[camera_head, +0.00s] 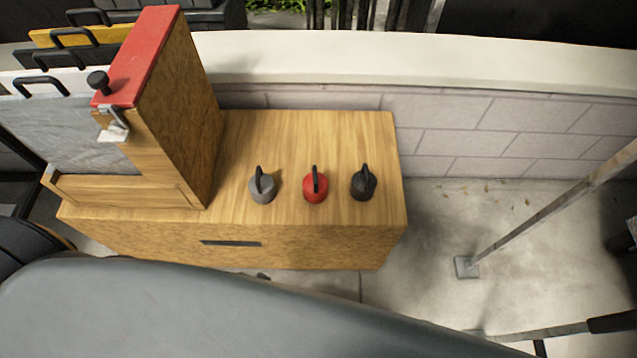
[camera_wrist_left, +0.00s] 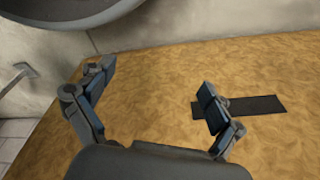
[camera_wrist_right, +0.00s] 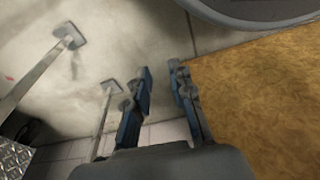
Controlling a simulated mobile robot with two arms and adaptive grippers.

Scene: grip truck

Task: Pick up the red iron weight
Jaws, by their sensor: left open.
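The red iron weight (camera_head: 315,189), with a black handle, stands upright in the middle of a row of three on the wooden box top. A grey weight (camera_head: 262,190) is to its left and a black weight (camera_head: 364,185) to its right. My left gripper (camera_wrist_left: 158,84) is open and empty, facing the wooden front with its dark slot (camera_wrist_left: 240,107). My right gripper (camera_wrist_right: 160,75) has its fingers a small gap apart, with nothing between them, near the edge of the wood. Neither gripper shows in the head view, and no weight shows in the wrist views.
The wooden box (camera_head: 310,130) has a tall wooden upright with a red top (camera_head: 148,55) on its left. A low wall (camera_head: 480,125) runs behind. Metal poles (camera_head: 540,205) stand on concrete at the right. The box top around the weights is clear.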

